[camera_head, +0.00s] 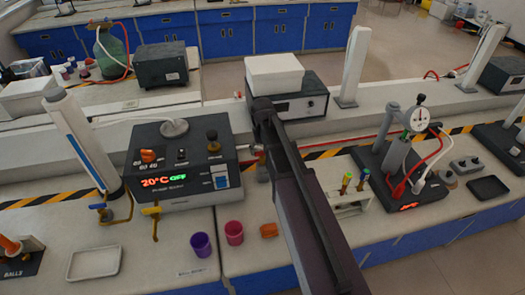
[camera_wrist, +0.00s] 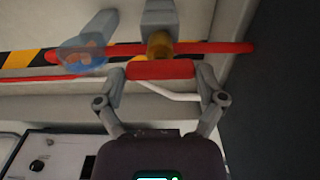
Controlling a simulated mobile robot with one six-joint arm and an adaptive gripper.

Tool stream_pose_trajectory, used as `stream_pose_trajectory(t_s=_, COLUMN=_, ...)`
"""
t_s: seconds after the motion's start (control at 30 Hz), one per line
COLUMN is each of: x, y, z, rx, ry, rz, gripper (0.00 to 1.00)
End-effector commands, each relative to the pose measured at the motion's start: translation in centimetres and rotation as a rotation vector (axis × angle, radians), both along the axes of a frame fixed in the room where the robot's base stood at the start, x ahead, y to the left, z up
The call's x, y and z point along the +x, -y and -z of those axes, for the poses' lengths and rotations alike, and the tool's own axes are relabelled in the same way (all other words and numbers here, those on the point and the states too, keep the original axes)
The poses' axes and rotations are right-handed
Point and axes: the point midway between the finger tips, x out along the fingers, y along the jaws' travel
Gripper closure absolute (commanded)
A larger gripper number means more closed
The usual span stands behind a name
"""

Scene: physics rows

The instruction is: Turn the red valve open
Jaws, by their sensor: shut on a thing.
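The red valve's handle (camera_wrist: 160,69) shows in the wrist view as a short red bar in front of a brass-coloured fitting (camera_wrist: 160,43). My gripper (camera_wrist: 160,77) has one fingertip at each end of this bar and is shut on it. A longer red pipe (camera_wrist: 215,47) runs crosswise behind the fitting. In the head view my dark arm reaches toward the back ledge beside the 20°C box (camera_head: 185,165) and largely hides the valve and the fingers. How far the valve is turned cannot be told.
A blue round part (camera_wrist: 82,55) sits left of the fitting in the wrist view. In the head view, a purple cup (camera_head: 201,245), a pink cup (camera_head: 234,233) and a tube rack (camera_head: 350,200) stand near the arm. A dial-gauge stand (camera_head: 400,150) is to the right.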

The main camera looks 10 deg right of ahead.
Motion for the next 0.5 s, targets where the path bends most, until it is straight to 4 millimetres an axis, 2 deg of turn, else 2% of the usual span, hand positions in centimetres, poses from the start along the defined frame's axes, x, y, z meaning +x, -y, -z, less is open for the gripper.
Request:
stream_pose_trajectory(t_s=0.03, x=-0.23, y=0.09, z=0.03, rx=-0.002, ry=-0.005, rz=-0.001, gripper=0.59)
stream_pose_trajectory(t_s=0.07, x=-0.23, y=0.09, z=0.03, rx=-0.002, ry=-0.005, rz=-0.001, gripper=0.06)
stream_pose_trajectory(t_s=0.1, x=-0.23, y=0.09, z=0.03, rx=-0.002, ry=-0.004, rz=0.000, gripper=0.00)
stream_pose_trajectory(t_s=0.5, x=-0.05, y=0.04, z=0.00, rx=-0.001, ry=-0.001, rz=0.002, gripper=0.00)
